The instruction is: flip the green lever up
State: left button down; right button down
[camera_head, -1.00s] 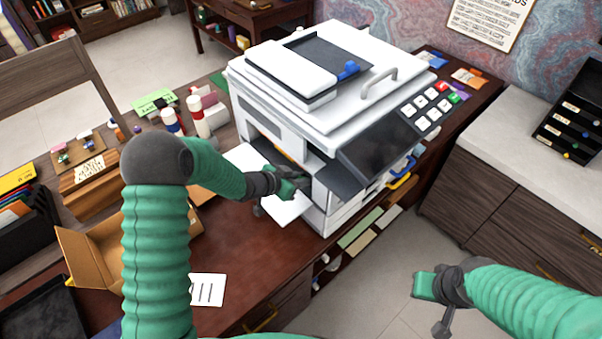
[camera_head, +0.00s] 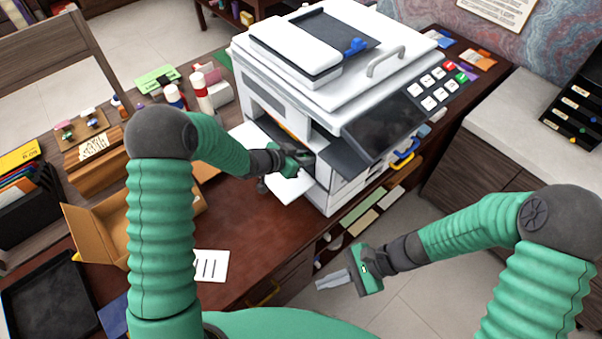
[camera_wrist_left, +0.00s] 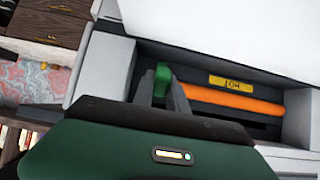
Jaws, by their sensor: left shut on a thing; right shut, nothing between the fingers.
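The white printer (camera_head: 285,98) stands on the desk with its side opening (camera_head: 262,132) exposed. My left gripper (camera_head: 304,164) reaches into that opening. In the left wrist view its two fingers (camera_wrist_left: 164,92) are closed around the green lever (camera_wrist_left: 163,73), which sits at the left end of an orange bar (camera_wrist_left: 232,101). The lever's tip shows above the fingers; its lower part is hidden. In the head view the arm and gripper hide the lever. My right gripper (camera_head: 332,281) is shut and empty, in the air in front of the desk.
A yellow label reading HOT (camera_wrist_left: 231,83) is above the orange bar. The opening's grey side walls are close to my left gripper. An open cardboard box (camera_head: 105,228) and a white paper (camera_head: 211,265) lie on the desk to the left. Bottles (camera_head: 201,92) stand behind.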

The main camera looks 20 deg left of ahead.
pick_arm(q)
jog(key=shift+w+r, duration=0.1)
jog(key=shift+w, duration=0.05)
pick_arm(e)
jog(key=w+a+r+m+t+y, duration=0.2)
jog(key=w+a+m+t+y, duration=0.3)
jog(key=w+a+m+y, duration=0.5)
jog(key=m+t+h, duration=0.5)
jog(key=m+t, duration=0.8)
jog(key=m, duration=0.3)
send_near(301, 181)
notch_tip(301, 181, up, 3)
pick_arm(q)
jog(key=shift+r, duration=0.1)
pick_arm(e)
jog(key=x, duration=1)
jog(key=shift+w+r, duration=0.1)
